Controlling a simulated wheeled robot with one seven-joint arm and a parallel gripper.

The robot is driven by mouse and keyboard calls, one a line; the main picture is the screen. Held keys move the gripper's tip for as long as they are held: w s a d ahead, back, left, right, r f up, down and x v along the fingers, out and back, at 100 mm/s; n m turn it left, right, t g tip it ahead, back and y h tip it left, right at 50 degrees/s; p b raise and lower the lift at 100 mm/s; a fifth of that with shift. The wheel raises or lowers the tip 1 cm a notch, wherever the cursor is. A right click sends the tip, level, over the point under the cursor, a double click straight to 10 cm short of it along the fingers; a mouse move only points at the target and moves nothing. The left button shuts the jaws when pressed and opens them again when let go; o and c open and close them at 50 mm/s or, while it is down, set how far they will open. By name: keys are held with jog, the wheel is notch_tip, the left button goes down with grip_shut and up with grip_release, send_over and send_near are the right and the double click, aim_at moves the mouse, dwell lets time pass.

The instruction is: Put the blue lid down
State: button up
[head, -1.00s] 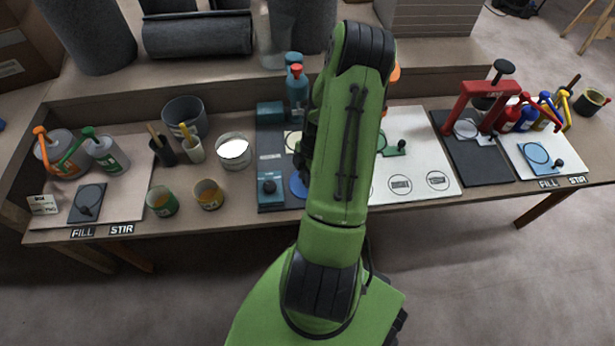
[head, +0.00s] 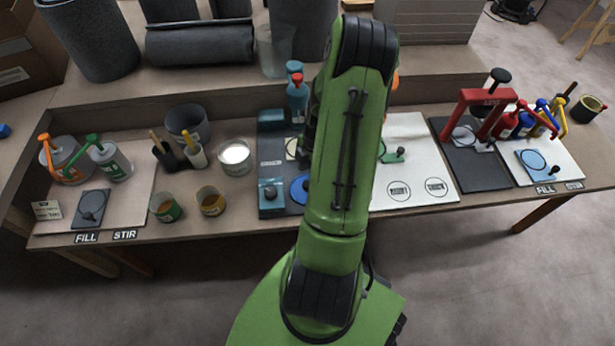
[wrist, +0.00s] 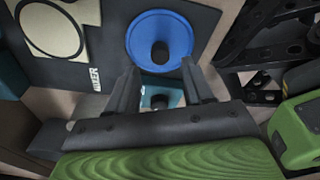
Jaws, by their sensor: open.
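The blue lid (wrist: 142,38) is a round disc with a black knob. It lies on the dark mixer mat (wrist: 105,55), apart from the cream circle (wrist: 52,28). In the head view the lid (head: 300,191) shows at the left edge of my arm, partly hidden. My gripper (wrist: 160,82) is open, with its two fingers apart and nothing between them. The fingertips are close to the lid's near edge in the wrist view; I cannot tell whether they touch it. In the head view my arm hides the gripper.
A teal block with a black knob (head: 271,194) stands just left of the lid. A bottle with a red cap (head: 297,98) is behind it. Cups (head: 211,203) and a white-filled pot (head: 235,157) stand left. A white board (head: 420,160) and red press (head: 482,98) are right.

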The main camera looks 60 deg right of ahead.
notch_tip(320, 180, up, 7)
jog(key=p, duration=0.2)
jog(key=w+a+r+m+t+h, duration=0.1)
jog(key=w+a+r+m+h, duration=0.3)
jog(key=a+r, duration=1.1)
jog(key=s+a+r+m+t+y, duration=0.1)
jog(key=s+a+r+m+t, duration=0.1)
jog(key=s+a+r+m, duration=0.2)
jog(key=s+a+r+m+t+y, duration=0.1)
jog(key=s+a+r+m, duration=0.3)
jog(key=a, duration=0.4)
jog(key=shift+s+a+r+m+t, duration=0.25)
jog(key=shift+s+a+m+t, duration=0.05)
jog(key=shift+s+m+t, duration=0.15)
notch_tip(320, 180, up, 10)
jog(key=p, duration=0.9)
